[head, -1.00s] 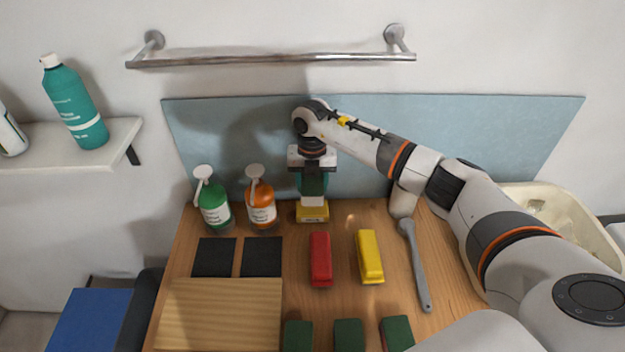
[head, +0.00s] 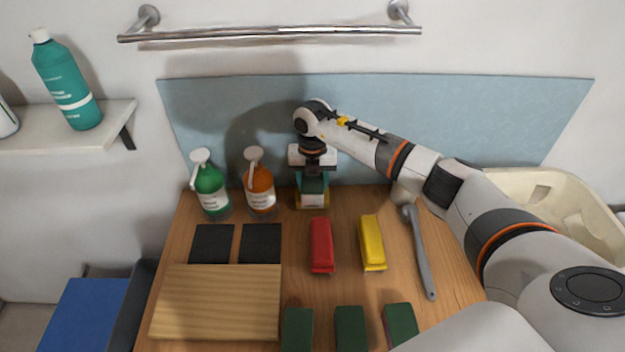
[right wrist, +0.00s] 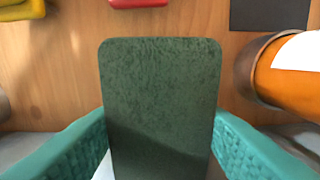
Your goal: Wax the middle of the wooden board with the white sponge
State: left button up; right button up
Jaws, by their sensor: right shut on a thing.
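The wooden board (head: 215,302) lies flat at the front left of the table, pale and bare on top. My right gripper (head: 312,193) is at the back of the table, pointing down, right of the orange bottle. Its teal fingers are shut on the white sponge. In the right wrist view the sponge's dark green face (right wrist: 160,85) fills the middle, with slivers of white at its lower edges. A yellow thing (head: 326,201) shows around the fingertips, mostly hidden; I cannot tell whether the sponge touches it. My left gripper is out of view.
A green bottle (head: 210,190) and an orange bottle (head: 260,190) stand close left of my right gripper. Two black squares (head: 261,243), a red block (head: 321,245), a yellow block (head: 371,242), a grey wrench-like tool (head: 420,255) and several green-topped blocks (head: 350,329) lie around the board.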

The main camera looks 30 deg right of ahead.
aim_at(312, 179)
jog(key=shift+f+b, duration=0.4)
jog(key=shift+f, duration=0.15)
dwell(1.4)
jog(key=shift+r+p, duration=2.3)
jog(key=shift+r, duration=1.25)
jog(key=shift+a, duration=0.1)
